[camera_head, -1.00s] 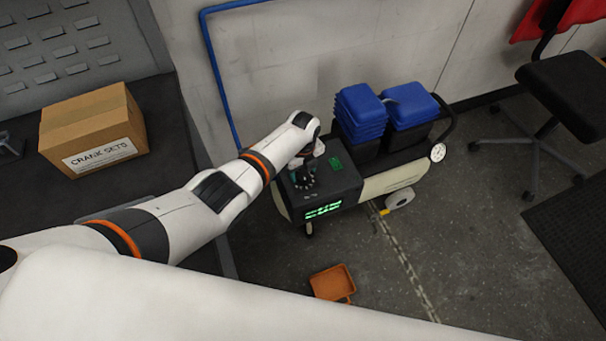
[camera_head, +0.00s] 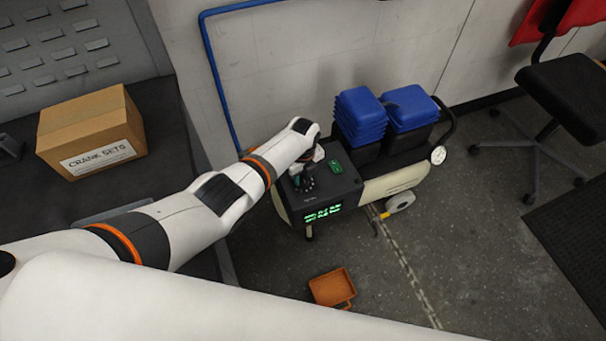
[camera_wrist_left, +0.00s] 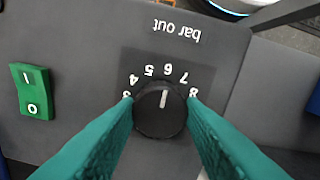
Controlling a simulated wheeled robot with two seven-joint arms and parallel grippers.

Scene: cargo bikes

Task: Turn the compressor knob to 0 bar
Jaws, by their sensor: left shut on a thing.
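The compressor (camera_head: 350,186) stands on the floor against the wall, with a dark control panel at its left end. In the left wrist view its round black knob (camera_wrist_left: 160,116) shows upside-down markings from 3 to 8 and the words "bar out". The knob's white line points at about 6; the 0 mark is not visible. My left gripper (camera_wrist_left: 160,108) has its two teal fingers on either side of the knob and is shut on it. In the head view the gripper (camera_head: 303,180) is over the panel, and my wrist partly hides it. My right gripper is not in view.
A green rocker switch (camera_wrist_left: 32,90) sits beside the knob. Blue-lidded containers (camera_head: 408,105) stand on the compressor. An orange tray (camera_head: 331,287) lies on the floor. A cardboard box (camera_head: 92,130) rests on the left bench. A black chair (camera_head: 565,90) is at the right.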

